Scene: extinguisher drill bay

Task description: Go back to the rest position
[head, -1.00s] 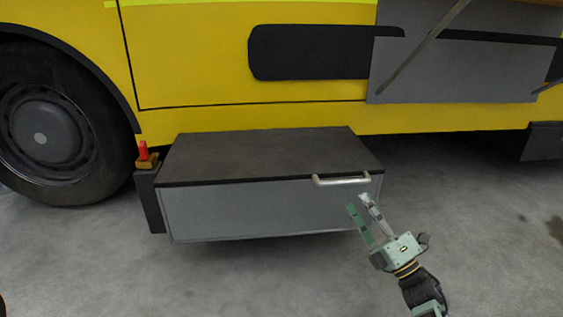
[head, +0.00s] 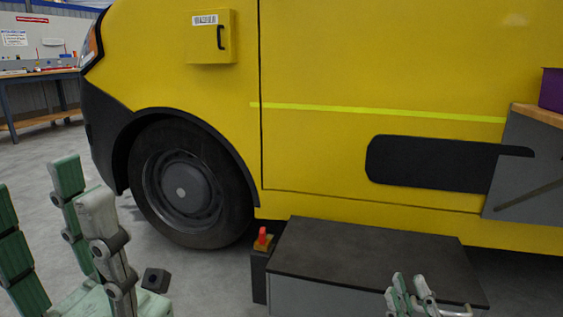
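My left gripper (head: 52,215) is large and close at the lower left of the head view. Its green and pale grey fingers point up and stand apart, with nothing between them. My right gripper (head: 412,292) shows at the bottom edge, in front of the low step box (head: 370,256). Its fingertips are apart and I see nothing held. Its wrist and arm are below the frame. The box has a dark flat top and a grey front.
The yellow vehicle (head: 330,70) fills the back, with its black wheel (head: 183,190) left of the box. A red-topped piece (head: 263,240) stands by the box's left end. A workbench (head: 42,95) is far left. Grey floor is open between.

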